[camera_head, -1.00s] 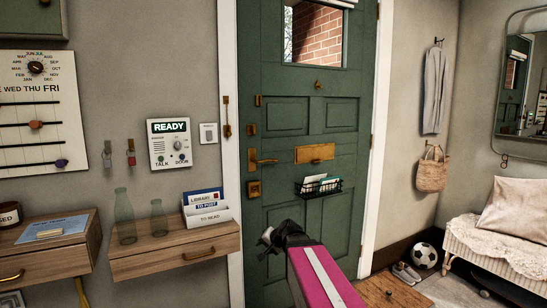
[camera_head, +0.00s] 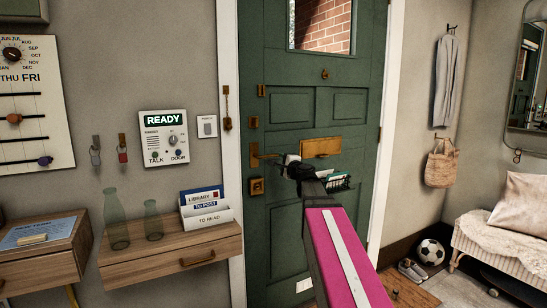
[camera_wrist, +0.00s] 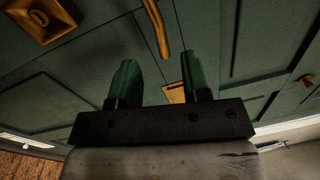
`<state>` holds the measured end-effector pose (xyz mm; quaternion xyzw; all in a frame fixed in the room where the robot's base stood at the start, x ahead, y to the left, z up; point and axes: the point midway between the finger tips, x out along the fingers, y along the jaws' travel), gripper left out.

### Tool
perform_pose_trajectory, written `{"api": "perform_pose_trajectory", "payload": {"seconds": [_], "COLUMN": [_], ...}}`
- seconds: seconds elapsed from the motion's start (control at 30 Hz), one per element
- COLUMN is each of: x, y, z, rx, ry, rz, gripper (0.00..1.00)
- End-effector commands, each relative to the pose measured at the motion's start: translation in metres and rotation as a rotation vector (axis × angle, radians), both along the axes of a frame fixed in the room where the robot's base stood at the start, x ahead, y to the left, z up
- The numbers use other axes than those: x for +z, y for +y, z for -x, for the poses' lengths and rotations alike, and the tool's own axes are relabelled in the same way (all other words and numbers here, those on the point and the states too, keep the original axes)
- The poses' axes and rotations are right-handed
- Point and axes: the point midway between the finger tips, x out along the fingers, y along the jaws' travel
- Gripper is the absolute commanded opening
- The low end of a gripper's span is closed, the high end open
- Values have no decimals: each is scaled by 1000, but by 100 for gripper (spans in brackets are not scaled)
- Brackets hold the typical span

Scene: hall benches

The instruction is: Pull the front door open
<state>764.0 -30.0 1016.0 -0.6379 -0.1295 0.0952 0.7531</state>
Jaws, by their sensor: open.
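The green front door (camera_head: 291,225) stands shut in its white frame in the head view. Its brass lever handle (camera_head: 266,157) sits at the door's left edge, with the lever pointing right. My gripper (camera_head: 291,160) is at handle height, by the lever's right end, and partly covers that end. In the wrist view my gripper (camera_wrist: 158,61) is open, with two greenish fingers apart. The brass lever (camera_wrist: 157,28) lies in line with the gap between them, just past the tips. Whether it touches a finger I cannot tell. A brass lock (camera_head: 257,187) is below the handle.
A wire letter basket (camera_head: 338,182) hangs on the door beside my gripper, partly hidden by my arm. A wooden shelf (camera_head: 170,252) with bottles and a letter rack stands left of the door. A football (camera_head: 430,252) and shoes lie on the floor at right.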

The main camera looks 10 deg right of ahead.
Motion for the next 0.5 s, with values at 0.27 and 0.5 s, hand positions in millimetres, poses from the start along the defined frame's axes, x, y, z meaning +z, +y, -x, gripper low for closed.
{"api": "perform_pose_trajectory", "payload": {"seconds": [0.27,0.5], "x": [4,6], "y": [15,25], "z": [-51,-78], "rx": [1,0], "ry": [0,1], "rz": [1,1], "gripper": [43,43]}}
